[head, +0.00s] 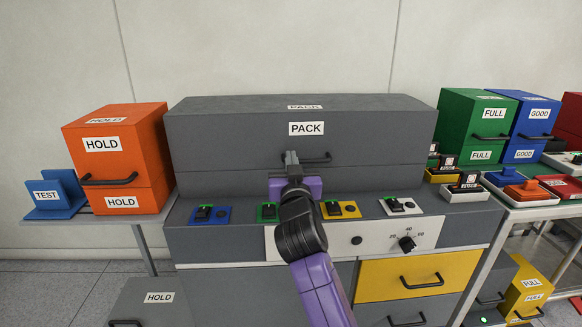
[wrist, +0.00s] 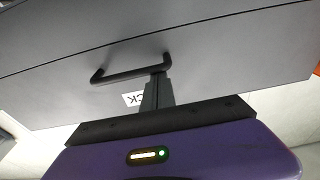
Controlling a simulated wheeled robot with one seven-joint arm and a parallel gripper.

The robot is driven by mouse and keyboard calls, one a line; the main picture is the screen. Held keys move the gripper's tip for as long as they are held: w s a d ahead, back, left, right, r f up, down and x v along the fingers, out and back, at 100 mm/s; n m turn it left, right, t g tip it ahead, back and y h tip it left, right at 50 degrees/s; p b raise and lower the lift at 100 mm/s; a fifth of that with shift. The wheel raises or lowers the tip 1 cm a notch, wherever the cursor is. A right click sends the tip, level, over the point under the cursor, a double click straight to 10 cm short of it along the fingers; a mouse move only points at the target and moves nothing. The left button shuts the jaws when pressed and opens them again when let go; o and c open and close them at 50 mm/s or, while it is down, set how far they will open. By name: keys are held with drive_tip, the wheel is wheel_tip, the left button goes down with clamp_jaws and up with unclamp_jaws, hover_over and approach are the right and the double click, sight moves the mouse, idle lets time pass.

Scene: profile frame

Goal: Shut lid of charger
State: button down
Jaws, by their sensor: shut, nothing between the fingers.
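The large grey box labelled PACK, which looks like the charger, stands on the grey console. Its lid (head: 230,140) lies level and looks down on the lower body (head: 215,181), with only a thin seam showing. A dark bar handle (head: 320,159) is on the lid's front; it also shows in the wrist view (wrist: 125,75). My gripper (head: 291,157) is shut and empty at the handle's left end in the head view. In the wrist view my fingertips (wrist: 159,80) overlap one end of the handle. I cannot tell whether they touch it.
Below the box is a row of switches, one on a blue plate (head: 222,216), and a dial (head: 406,244). An orange HOLD box (head: 140,150) stands left. Green (head: 458,120) and blue (head: 521,127) boxes stand right. A yellow drawer (head: 380,275) is below. The wall behind is bare.

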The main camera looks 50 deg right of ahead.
drive_tip(key=shift+d+r+p, duration=0.1)
drive_tip(key=shift+r+p, duration=0.35)
drive_tip(key=shift+r, duration=0.1)
drive_tip(key=r+p, duration=0.3)
drive_tip(key=r, duration=0.1)
drive_tip(key=shift+w+d, duration=0.3)
drive_tip(key=b, duration=0.2)
approach(290, 129)
drive_tip(key=shift+f+v, duration=0.2)
drive_tip(key=shift+v, duration=0.7)
drive_tip(key=shift+f+v, duration=0.15)
drive_tip(key=shift+v, duration=0.8)
drive_tip(key=shift+f+v, duration=0.2)
drive_tip(key=shift+v, duration=0.7)
drive_tip(key=shift+w+d, duration=0.1)
